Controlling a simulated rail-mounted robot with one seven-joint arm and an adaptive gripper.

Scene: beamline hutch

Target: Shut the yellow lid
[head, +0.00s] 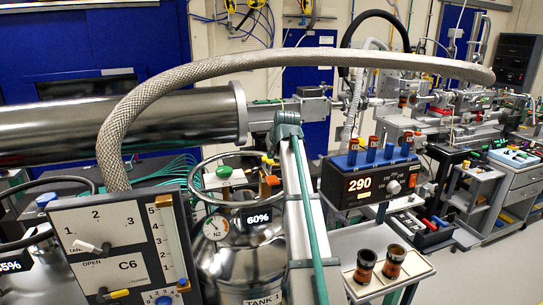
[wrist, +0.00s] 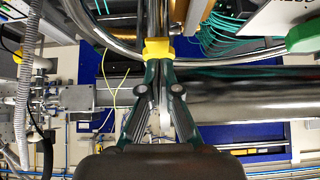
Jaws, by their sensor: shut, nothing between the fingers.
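In the wrist view, a small yellow piece (wrist: 158,48), which looks like the yellow lid, shows right at the tips of my gripper (wrist: 158,64). The fingers meet at the tips and hold nothing; whether they touch the yellow piece I cannot tell. In the head view, a small yellow part (head: 268,160) shows above the steel tank (head: 215,262), just left of my pale arm link. It seems to be the same piece; its hinge and how far it stands open are not clear. My gripper cannot be made out in the head view.
A metal ring (head: 202,163) and a green cap (head: 223,172) are on the tank top. A large steel cylinder (head: 150,122) lies behind, with a braided hose (head: 190,72) arching over. A heater box (head: 368,182) with vials and a small cart (head: 385,276) stand at right.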

